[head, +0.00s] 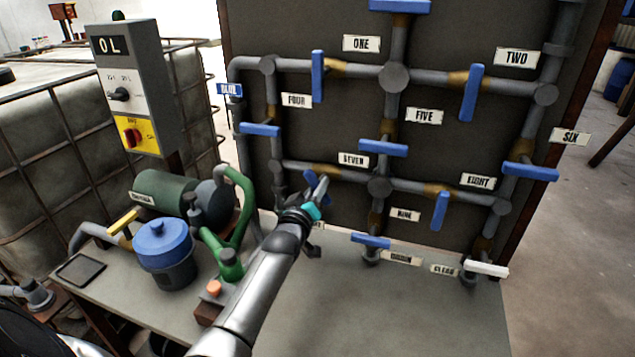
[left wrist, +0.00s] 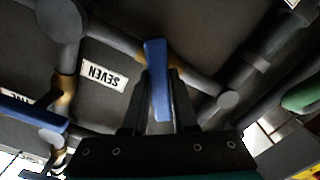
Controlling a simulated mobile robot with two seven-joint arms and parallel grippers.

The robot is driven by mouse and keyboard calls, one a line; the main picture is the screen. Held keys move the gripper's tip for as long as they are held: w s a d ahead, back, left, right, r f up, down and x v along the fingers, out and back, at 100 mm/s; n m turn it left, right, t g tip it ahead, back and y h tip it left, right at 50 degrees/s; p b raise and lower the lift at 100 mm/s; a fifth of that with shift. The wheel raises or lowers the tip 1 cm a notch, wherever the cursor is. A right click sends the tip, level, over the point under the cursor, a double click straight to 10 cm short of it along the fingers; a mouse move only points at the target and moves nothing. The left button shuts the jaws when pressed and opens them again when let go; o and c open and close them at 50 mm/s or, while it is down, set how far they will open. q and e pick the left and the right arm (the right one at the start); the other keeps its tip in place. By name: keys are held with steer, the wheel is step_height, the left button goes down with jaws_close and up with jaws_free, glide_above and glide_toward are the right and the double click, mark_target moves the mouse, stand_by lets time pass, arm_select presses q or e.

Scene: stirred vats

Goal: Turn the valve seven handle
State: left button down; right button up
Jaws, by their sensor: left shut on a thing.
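The valve seven handle is a blue lever (head: 310,179) on the lower left pipe run, left of and below the SEVEN label (head: 353,160). It is partly hidden by my left gripper (head: 319,194) in the head view. In the left wrist view the blue lever (left wrist: 157,72) stands between the two fingers of my left gripper (left wrist: 157,98), which are shut on it. There it crosses its grey pipe at an angle. The SEVEN label (left wrist: 103,73) appears upside down beside it. My right gripper is not in view.
Other blue handles sit close by, including one above the SEVEN label (head: 375,147) and a low one (head: 371,241). A green pump (head: 170,193) and a blue-lidded pot (head: 163,245) stand on the bench at left. The bench's front right (head: 400,310) is clear.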

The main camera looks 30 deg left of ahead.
arm_select(q)
steer(key=m+p, duration=0.1)
steer(key=m, duration=0.2)
steer(key=shift+m, duration=0.3)
steer(key=shift+m+p, duration=0.6)
steer(key=shift+m, duration=0.9)
steer(key=shift+f, duration=0.1)
steer(key=c, duration=0.7)
jaws_free()
steer(key=shift+s, duration=0.1)
steer(key=p+v, duration=0.3)
steer(key=v, duration=1.2)
